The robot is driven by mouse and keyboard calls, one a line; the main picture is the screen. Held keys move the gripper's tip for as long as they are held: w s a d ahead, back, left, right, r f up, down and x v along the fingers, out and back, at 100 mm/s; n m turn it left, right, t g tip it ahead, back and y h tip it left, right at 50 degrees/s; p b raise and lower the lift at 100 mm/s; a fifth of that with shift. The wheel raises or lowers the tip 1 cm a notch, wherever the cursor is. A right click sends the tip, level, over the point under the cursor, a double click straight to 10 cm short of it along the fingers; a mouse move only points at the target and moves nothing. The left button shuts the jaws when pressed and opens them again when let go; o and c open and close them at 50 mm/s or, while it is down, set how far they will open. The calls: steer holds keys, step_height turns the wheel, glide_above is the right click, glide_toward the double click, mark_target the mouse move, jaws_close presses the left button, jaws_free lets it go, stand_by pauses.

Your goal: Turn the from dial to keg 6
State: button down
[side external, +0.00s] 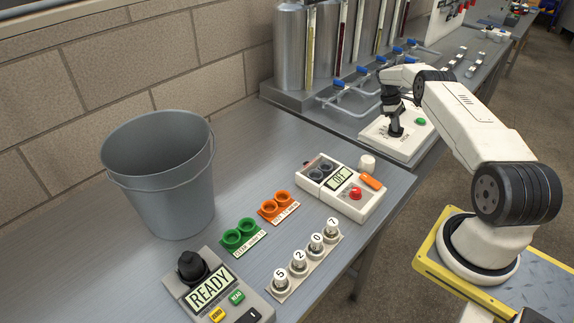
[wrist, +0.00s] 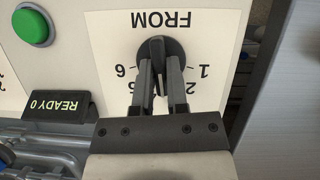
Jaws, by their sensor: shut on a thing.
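The from dial (wrist: 160,48) is a round black dial with a raised bar knob, on a pale panel whose FROM lettering reads upside down in the wrist view. My gripper (wrist: 159,60) is shut on the knob, one grey finger on each side. The bar stands roughly upright in that view. Numerals ring the dial, with 6 (wrist: 120,70) on the left and 1 (wrist: 204,71) on the right; the fingers partly cover others. The number it points at cannot be told. In the side view, my gripper (side external: 395,131) hides the dial on the pale panel (side external: 372,132).
A green button (wrist: 34,25) and a READY 0 display (wrist: 57,105) sit beside the dial. Steel kegs (side external: 291,45) and blue-handled taps (side external: 364,71) stand behind the panel. A grey bucket (side external: 160,170), a READY box (side external: 209,289) and an OFF box (side external: 340,179) occupy the nearer bench.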

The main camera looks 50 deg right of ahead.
steer(key=shift+m+y, duration=0.3)
steer(key=shift+m, duration=0.4)
steer(key=c, duration=0.6)
jaws_free()
steer(key=shift+c, duration=0.2)
steer(key=shift+r, duration=0.2)
steer(key=shift+v, duration=1.3)
step_height(320, 180, up, 7)
